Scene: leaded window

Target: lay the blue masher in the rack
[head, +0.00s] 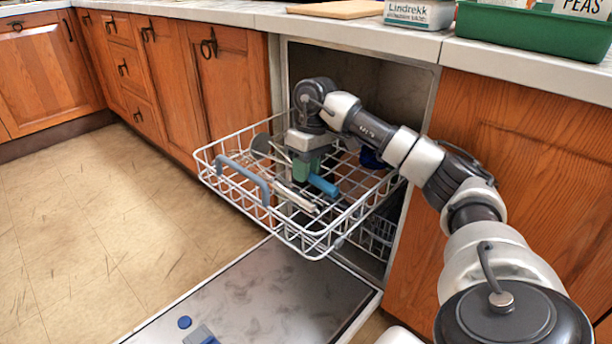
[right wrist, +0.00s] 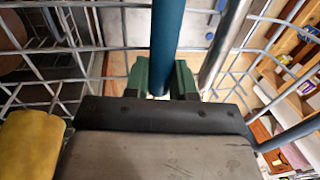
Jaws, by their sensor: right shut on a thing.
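The blue masher (head: 323,185) shows in the head view as a short blue handle beside my right gripper's green fingers. In the right wrist view its blue handle (right wrist: 168,40) runs up from between the green fingers; its head is hidden. My right gripper (head: 305,170) points down inside the white wire rack (head: 240,131) and is shut on this handle. The rack is pulled out over the open dishwasher door. In the right wrist view, rack wires lie around and beyond the handle. I cannot tell whether the masher touches them. My left gripper is not in view.
Several utensils lie in the rack, including a pale one (head: 296,198) near the gripper. A metal rod (right wrist: 225,40) is close to the held handle. A dark blue thing (head: 372,158) sits at the rack's right. A blue disc (head: 184,322) lies on the open door (head: 262,292).

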